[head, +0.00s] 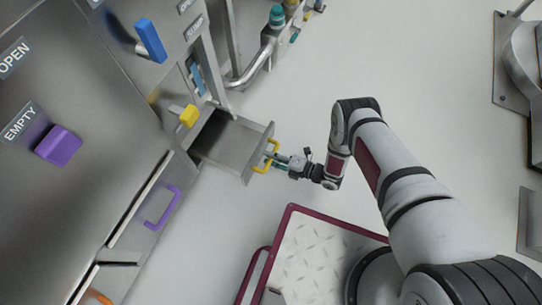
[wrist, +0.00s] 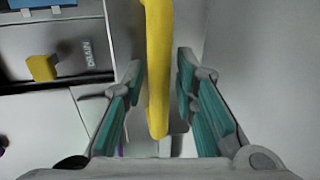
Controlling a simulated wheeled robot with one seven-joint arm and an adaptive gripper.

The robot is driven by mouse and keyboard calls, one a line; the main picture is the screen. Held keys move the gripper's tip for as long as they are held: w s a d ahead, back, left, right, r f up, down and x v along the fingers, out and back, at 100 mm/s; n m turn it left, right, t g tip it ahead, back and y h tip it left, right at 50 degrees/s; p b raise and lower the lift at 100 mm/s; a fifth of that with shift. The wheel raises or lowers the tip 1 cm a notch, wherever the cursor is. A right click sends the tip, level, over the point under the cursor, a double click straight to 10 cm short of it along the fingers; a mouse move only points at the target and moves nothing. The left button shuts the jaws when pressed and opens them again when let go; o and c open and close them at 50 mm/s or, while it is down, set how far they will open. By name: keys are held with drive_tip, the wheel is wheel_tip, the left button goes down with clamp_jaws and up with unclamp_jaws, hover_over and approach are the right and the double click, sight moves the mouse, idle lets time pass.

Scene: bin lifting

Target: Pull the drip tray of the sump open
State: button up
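The drip tray (head: 228,143) is a grey metal drawer that stands well out from the front of the steel machine, its inside visible from above. Its yellow handle (head: 268,157) is on the tray's outer end. My gripper (head: 275,161) is at this handle, reaching in from the right. In the wrist view the yellow handle (wrist: 158,70) runs between the two teal finger pads. A narrow gap shows on each side of the handle, so the fingers look open around it, not clamped. The tray's far inner end is hidden inside the machine.
A yellow knob (head: 189,116) sits above the tray opening. A closed drawer with a purple handle (head: 162,208) lies to the left, below a purple knob (head: 58,146). A cart with a dark red rail (head: 290,212) stands below. Pale floor is clear right of the tray.

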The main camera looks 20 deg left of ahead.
idle(0.3)
drive_tip(key=w+v, duration=0.1)
drive_tip(key=v, duration=1.1)
drive_tip(key=shift+s, duration=0.4)
